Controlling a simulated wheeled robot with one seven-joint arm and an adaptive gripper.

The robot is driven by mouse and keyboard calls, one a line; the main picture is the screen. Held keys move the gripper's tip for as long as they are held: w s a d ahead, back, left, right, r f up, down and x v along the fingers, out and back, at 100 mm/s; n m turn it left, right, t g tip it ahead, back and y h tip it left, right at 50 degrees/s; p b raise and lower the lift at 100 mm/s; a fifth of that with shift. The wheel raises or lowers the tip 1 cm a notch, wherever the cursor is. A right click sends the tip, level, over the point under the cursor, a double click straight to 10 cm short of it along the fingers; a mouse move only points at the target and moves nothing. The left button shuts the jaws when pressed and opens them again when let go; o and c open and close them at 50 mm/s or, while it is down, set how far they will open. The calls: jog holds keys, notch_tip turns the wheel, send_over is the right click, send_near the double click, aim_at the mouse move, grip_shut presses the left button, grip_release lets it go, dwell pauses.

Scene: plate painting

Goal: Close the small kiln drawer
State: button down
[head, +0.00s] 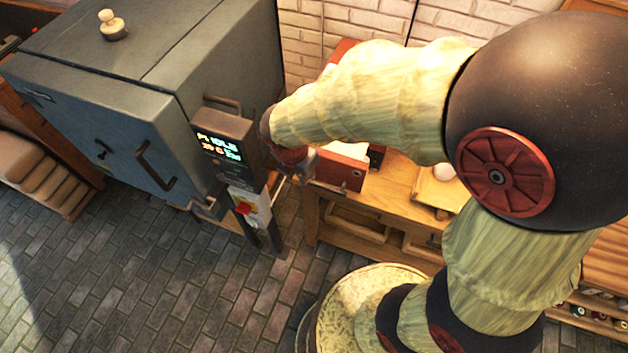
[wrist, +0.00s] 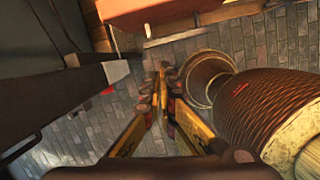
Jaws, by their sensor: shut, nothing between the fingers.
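A red box-like front (head: 338,172), which looks like the small kiln's drawer, shows beside my gripper at the bench's left end. A pale strip shows along its top. My arm hides most of the unit behind it, so I cannot tell how far the drawer stands out. In the wrist view the red front (wrist: 140,12) is at the top, with a pale metal bar (wrist: 180,36) below it. My gripper (head: 303,172) is just left of the red front; contact is unclear. In the wrist view its fingers (wrist: 162,68) are shut and empty, pointing toward the red front.
A large grey-blue kiln (head: 100,125) stands at the left, its control panel (head: 222,146) reading IDLE, close to my gripper. A wooden bench (head: 400,190) with drawers runs right, bearing a small tray (head: 436,192). The brick floor (head: 180,270) in front is clear.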

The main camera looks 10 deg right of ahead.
aim_at(313, 177)
jog(key=w+d+f, duration=0.1)
jog(key=f, duration=0.2)
jog(key=w+d+f+n+b, duration=0.1)
jog(key=w+f, duration=0.1)
jog(key=f, duration=0.1)
jog(key=w+d+f+n, duration=0.1)
jog(key=w+f, duration=0.1)
jog(key=f, duration=0.1)
jog(key=shift+w+f, duration=0.1)
jog(key=shift+f, duration=0.3)
jog(key=shift+w+d, duration=0.2)
jog(key=shift+w, duration=0.2)
jog(key=w+d+p, duration=0.3)
jog(key=w, duration=0.1)
jog(key=w+d+p, duration=0.3)
jog(key=w+p, duration=0.1)
jog(key=w+d+p, duration=0.2)
jog(key=w+p, duration=0.2)
jog(key=shift+d+r, duration=0.15)
jog(key=shift+d, duration=0.25)
jog(key=shift+w+d+p, duration=0.3)
jog(key=shift+w, duration=0.1)
